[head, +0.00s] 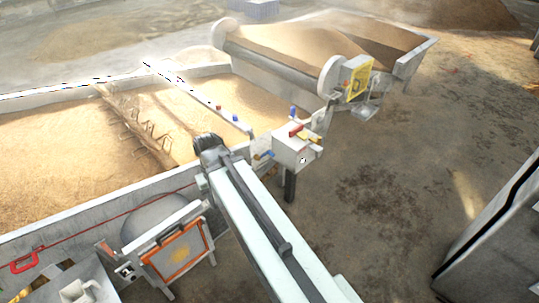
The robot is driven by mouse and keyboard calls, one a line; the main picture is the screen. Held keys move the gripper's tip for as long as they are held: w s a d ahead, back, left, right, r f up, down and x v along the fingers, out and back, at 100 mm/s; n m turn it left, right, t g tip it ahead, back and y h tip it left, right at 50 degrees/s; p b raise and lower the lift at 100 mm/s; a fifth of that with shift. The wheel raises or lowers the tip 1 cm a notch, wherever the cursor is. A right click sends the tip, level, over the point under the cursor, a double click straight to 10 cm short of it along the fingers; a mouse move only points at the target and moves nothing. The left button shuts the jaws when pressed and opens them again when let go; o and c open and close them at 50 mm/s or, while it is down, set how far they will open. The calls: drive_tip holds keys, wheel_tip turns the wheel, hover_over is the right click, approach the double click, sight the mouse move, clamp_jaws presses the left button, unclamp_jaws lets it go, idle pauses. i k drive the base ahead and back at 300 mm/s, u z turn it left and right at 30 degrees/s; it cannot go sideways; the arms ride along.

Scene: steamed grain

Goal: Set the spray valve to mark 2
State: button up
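A pale control box (295,150) stands on a dark post at the bin's near right corner. A red handle (296,130) is on its top, with small yellow and blue parts around it. A round dark-marked spot (303,160) is on its front face. I cannot tell which part is the spray valve, and no mark numbers are readable. My own arm reaches up from the bottom, left of the box, and its dark upper end appears left of the box. My gripper's fingers do not show.
A grain-filled bin (60,135) with a concrete wall lies left. A second grain trough (300,50) is behind. An orange-framed panel (178,252) stands by the wall, near a red handle (24,262). A grey cabinet (495,235) is at right. The floor between is open.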

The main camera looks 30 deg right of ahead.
sight(257, 157)
drive_tip(key=u, duration=0.05)
drive_tip(key=i, duration=0.95)
drive_tip(key=z, duration=0.05)
